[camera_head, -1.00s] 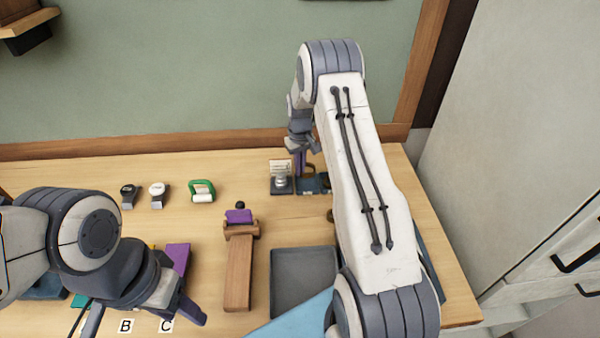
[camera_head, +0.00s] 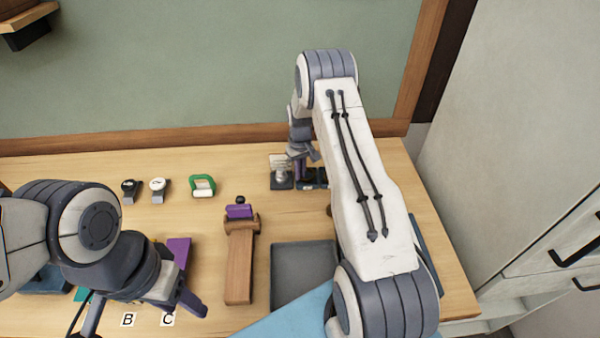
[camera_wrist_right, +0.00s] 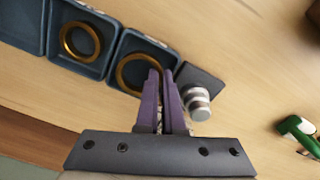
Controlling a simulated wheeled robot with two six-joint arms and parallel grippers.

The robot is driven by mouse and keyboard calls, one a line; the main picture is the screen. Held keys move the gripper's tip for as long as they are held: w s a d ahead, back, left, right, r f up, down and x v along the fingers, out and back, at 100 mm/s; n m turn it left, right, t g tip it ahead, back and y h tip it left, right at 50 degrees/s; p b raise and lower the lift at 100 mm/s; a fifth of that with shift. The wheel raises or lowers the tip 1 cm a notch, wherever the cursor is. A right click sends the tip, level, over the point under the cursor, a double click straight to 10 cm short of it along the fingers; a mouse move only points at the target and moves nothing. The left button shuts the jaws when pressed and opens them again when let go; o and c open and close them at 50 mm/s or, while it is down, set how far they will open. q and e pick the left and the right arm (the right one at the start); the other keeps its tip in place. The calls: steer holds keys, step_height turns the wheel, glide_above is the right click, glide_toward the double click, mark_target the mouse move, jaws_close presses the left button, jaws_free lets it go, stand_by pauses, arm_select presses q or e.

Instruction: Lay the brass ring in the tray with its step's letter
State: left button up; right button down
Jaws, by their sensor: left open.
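In the right wrist view, a brass ring (camera_wrist_right: 128,73) is at the second dark blue tray (camera_wrist_right: 118,50), its right side partly hidden by my purple fingers. My right gripper (camera_wrist_right: 161,75) is nearly closed, with its fingertips at the ring's rim, and appears shut on it. Another brass ring (camera_wrist_right: 80,42) lies in the neighbouring blue tray (camera_wrist_right: 60,15). In the head view the blue trays (camera_head: 318,180) are mostly hidden by my right arm. My left gripper (camera_head: 188,300) is open and empty at the lower left, above the bench. No tray letter is readable there.
A dark stand with a pale metal cylinder (camera_wrist_right: 198,100) is right beside the ring's tray. A green-handled item (camera_head: 202,186), two small gauges (camera_head: 158,186), a wooden block with a purple part (camera_head: 240,260) and a grey tray (camera_head: 300,262) occupy the bench. Letter cards B (camera_head: 128,320) and C (camera_head: 168,320) lie in front.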

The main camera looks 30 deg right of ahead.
steer(key=c, duration=1)
jaws_free()
steer(key=shift+c, duration=0.2)
steer(key=shift+r, duration=0.1)
